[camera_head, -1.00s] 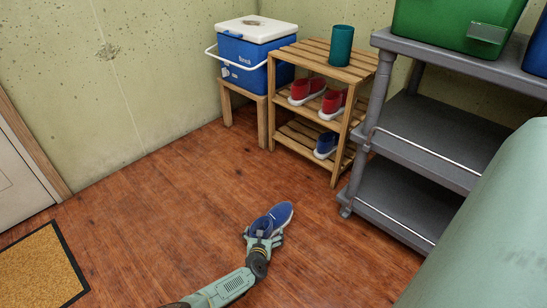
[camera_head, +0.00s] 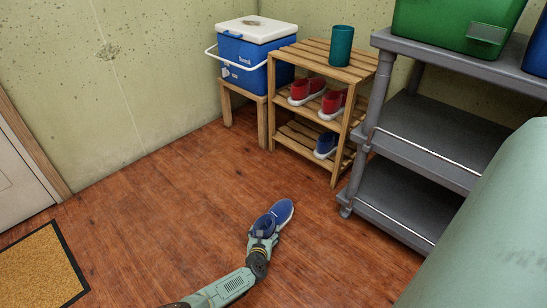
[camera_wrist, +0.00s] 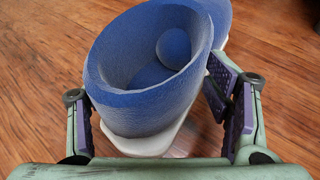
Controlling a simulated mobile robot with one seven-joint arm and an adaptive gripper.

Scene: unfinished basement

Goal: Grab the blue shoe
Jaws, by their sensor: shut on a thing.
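A blue shoe (camera_head: 272,217) with a white sole is on or just above the wooden floor in front of the rack; I cannot tell if it touches the floor. My gripper (camera_head: 262,237) is at the shoe's near end. In the wrist view the shoe (camera_wrist: 150,85) fills the middle, its opening facing the camera, with the fingers of my gripper (camera_wrist: 160,125) on both sides of it. The gripper is shut on the shoe. A second blue shoe (camera_head: 326,145) sits on the rack's lower shelf, with red shoes (camera_head: 306,90) on the shelf above.
The wooden shoe rack (camera_head: 362,66) has a teal cup (camera_head: 341,45) on top. A blue cooler (camera_head: 243,58) stands on a stool to its left. A grey shelf cart (camera_head: 420,130) is at the right. A doormat (camera_head: 40,265) lies at the left. Floor between is clear.

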